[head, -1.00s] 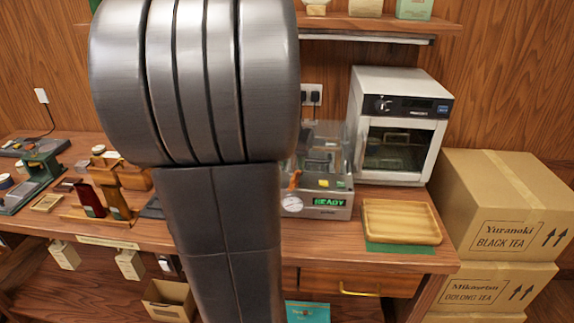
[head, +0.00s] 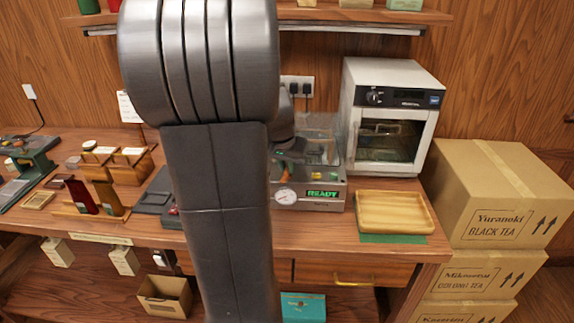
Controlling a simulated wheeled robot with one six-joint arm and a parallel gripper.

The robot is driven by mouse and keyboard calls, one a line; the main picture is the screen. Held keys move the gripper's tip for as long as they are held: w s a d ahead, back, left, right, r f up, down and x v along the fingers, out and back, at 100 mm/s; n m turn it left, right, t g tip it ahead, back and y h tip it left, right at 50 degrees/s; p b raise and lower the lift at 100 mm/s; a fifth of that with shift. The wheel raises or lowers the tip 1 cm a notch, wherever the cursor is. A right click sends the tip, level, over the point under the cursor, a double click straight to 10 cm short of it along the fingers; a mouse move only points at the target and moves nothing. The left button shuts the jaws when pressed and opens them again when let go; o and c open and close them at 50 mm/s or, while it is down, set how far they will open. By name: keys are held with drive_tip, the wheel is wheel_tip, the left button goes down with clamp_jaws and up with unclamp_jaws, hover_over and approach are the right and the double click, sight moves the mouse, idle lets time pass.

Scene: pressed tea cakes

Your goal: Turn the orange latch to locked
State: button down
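The orange latch (head: 280,177) shows as a small orange piece at the left front of a grey machine (head: 320,204). The machine has a clear cover, a round gauge (head: 285,197) and a green display reading READY. My arm stands in front of the machine's left side and hides part of it. A dark end part of my arm reaches toward the latch from above. The fingers cannot be made out, so I cannot tell whether they touch the latch or how the latch is turned.
A wooden tray (head: 427,222) lies on a green mat right of the machine. A white oven (head: 430,88) stands behind it. Stacked cartons (head: 485,208) stand at the right. Wooden stands (head: 128,183) are on the bench at the left. A shelf (head: 345,28) runs above.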

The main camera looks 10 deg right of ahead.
drive_tip(key=shift+r, duration=0.1)
drive_tip(key=shift+d+n+t+y+p, duration=0.1)
drive_tip(key=shift+n+t+y+p, duration=0.35)
drive_tip(key=shift+n, duration=1.05)
drive_tip(key=c, duration=1.5)
unclamp_jaws()
drive_tip(key=shift+g, duration=0.25)
drive_tip(key=v, duration=1.3)
drive_tip(key=shift+s+r, duration=0.25)
